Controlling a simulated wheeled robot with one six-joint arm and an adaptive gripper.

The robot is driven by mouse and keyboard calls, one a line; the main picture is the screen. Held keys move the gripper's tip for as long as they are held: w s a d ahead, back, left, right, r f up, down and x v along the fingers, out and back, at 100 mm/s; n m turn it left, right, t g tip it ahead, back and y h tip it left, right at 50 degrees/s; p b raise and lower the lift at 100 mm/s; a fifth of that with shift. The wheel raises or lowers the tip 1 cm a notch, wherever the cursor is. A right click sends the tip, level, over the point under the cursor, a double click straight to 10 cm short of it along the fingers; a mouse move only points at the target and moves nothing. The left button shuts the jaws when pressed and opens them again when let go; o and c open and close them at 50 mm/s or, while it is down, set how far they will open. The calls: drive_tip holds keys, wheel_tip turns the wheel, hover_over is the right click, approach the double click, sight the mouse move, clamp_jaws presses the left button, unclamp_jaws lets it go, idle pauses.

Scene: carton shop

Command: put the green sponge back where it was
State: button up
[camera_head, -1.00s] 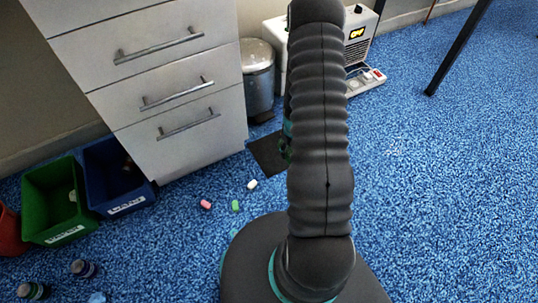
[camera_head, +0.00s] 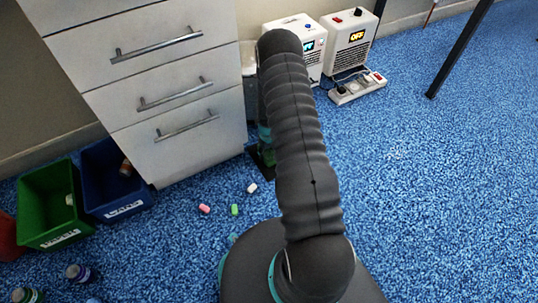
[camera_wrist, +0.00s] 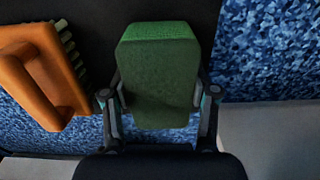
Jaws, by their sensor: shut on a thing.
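In the wrist view the green sponge (camera_wrist: 160,70) is a thick block between the two fingers of my gripper (camera_wrist: 159,94), one finger against each side. My gripper is shut on it. A dark mat (camera_wrist: 95,12) shows behind the sponge, with blue carpet beside it. I cannot tell whether the sponge touches the mat. In the head view my arm covers most of the gripper and the mat area by the drawer unit, so the sponge is not clear there.
An orange brush (camera_wrist: 40,70) with green bristles lies just left of the sponge. A drawer unit (camera_head: 160,95) stands left of my arm, with green (camera_head: 48,200) and blue (camera_head: 112,180) bins beside it. Small pieces (camera_head: 235,210) lie on the carpet. Open carpet is at right.

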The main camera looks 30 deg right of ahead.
sight(269, 151)
drive_tip(key=shift+f, duration=0.4)
drive_tip(key=shift+f, duration=0.2)
drive_tip(key=o, duration=1.2)
drive_tip(key=shift+r, duration=0.2)
wheel_tip(269, 151, up, 12)
drive_tip(key=shift+p, duration=0.85)
